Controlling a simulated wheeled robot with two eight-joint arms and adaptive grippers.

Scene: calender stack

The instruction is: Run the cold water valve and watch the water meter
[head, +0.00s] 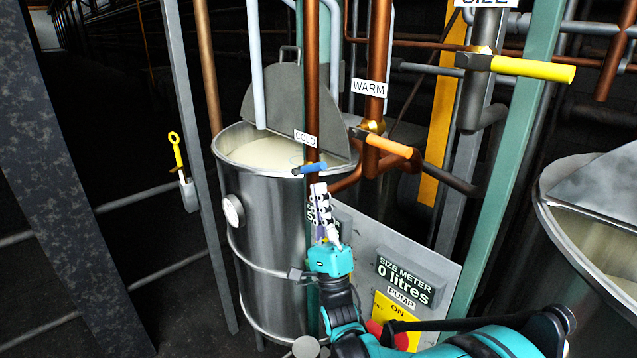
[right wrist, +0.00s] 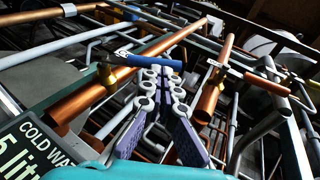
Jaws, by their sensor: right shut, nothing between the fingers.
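The cold water valve has a blue handle (head: 311,168) on a copper pipe under the COLD label (head: 306,138). The handle also shows in the right wrist view (right wrist: 160,62), lying crosswise just beyond the fingertips. My right gripper (head: 319,188) is shut and empty, pointing up just below the handle; its fingers also show in the right wrist view (right wrist: 165,78). I cannot tell whether the fingertips touch the handle. The cold water meter (right wrist: 38,140) reads "5 lit…", cut off by the frame edge; in the head view my gripper mostly hides it. My left gripper is not in view.
An orange WARM valve handle (head: 388,143) and a yellow SIZE handle (head: 520,67) are to the right. A steel tank (head: 268,235) with pale liquid stands behind. The SIZE METER (head: 404,278) reads 0 litres, above a yellow PUMP switch (head: 398,309).

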